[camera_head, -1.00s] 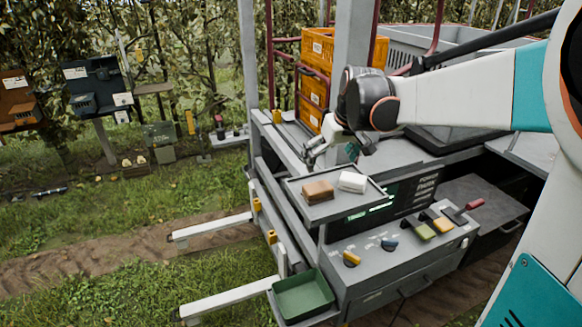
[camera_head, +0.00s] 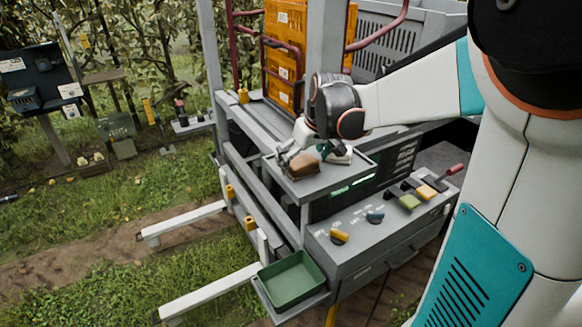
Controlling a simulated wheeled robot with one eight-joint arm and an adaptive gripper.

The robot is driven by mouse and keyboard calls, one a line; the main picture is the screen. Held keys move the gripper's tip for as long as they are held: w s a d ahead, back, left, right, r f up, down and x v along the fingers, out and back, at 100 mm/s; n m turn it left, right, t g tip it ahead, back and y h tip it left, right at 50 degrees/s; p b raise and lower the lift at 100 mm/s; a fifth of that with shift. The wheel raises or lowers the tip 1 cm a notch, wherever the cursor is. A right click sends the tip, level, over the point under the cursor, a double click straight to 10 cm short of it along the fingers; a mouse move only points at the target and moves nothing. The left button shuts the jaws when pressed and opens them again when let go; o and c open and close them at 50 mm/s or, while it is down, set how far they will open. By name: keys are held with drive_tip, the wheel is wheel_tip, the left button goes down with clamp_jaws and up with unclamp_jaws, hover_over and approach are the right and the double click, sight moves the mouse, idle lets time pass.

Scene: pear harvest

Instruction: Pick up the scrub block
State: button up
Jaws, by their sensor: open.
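A brown block (camera_head: 303,168), which looks like the scrub block, lies on the grey raised tray (camera_head: 318,190). One finger is by the left of the brown block and the other is between the brown and white blocks. Whether the fingers touch the brown block is too small to tell.
A control panel with yellow, blue and green knobs (camera_head: 339,236) and levers stands below the tray. A green bin (camera_head: 292,279) sits at the lower front. Orange crates (camera_head: 283,45) and a grey post (camera_head: 327,40) stand behind the tray.

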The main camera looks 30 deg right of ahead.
sight(302, 160)
drive_tip(key=shift+x, duration=0.8)
drive_tip(key=shift+s+d+r, duration=0.1)
drive_tip(key=shift+s+r, duration=0.15)
drive_tip(key=shift+c, duration=0.5)
drive_tip(key=shift+w, duration=0.2)
drive_tip(key=c, duration=0.9)
drive_tip(key=shift+c, duration=1.4)
wheel_tip(302, 160, up, 20)
drive_tip(key=p, duration=1.2)
